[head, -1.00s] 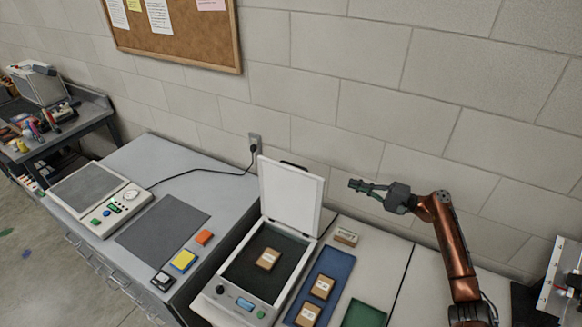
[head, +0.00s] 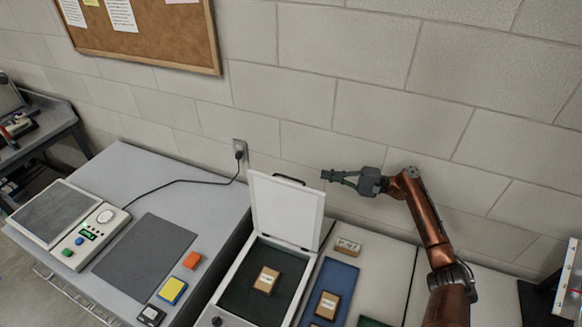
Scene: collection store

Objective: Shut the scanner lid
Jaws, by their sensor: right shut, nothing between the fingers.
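The scanner (head: 226,297) stands on the counter at the lower middle of the head view. Its white lid (head: 285,210) is open and stands nearly upright at the back, with a dark handle (head: 289,179) on its top edge. A small brown box (head: 266,279) with a white label lies on the dark scanner bed (head: 241,290). My right gripper (head: 327,175) is shut and empty. It points left, just right of the lid's upper right corner in the picture; I cannot tell whether it touches the lid. My left gripper is not in view.
A blue mat (head: 342,277) with brown boxes lies right of the scanner, with another small box (head: 347,246) behind it. The left counter holds a scale (head: 77,242), a grey mat (head: 146,257) and coloured blocks. The block wall (head: 345,98) stands close behind.

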